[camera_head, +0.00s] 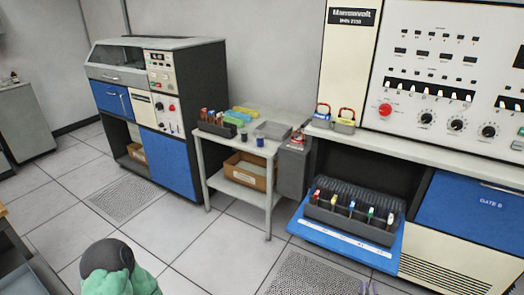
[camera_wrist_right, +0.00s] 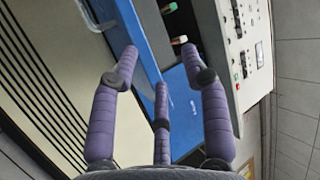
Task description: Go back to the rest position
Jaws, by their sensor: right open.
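My right gripper (camera_wrist_right: 160,62) shows in the right wrist view with its purple padded fingers spread apart and nothing between them. In the wrist view the fingers overlap a blue panel (camera_wrist_right: 146,40) in the picture. A green padded part of mine with a dark cap shows at the bottom left. My left gripper is not in view.
The drawer holds a dark rack (camera_head: 350,225) with several coloured-tab cards. A grey table (camera_head: 215,150) left of it carries a card tray, coloured blocks and cups, with a cardboard box (camera_head: 245,172) below. The console (camera_head: 425,75) stands right. The tiled floor (camera_head: 190,235) in front is clear.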

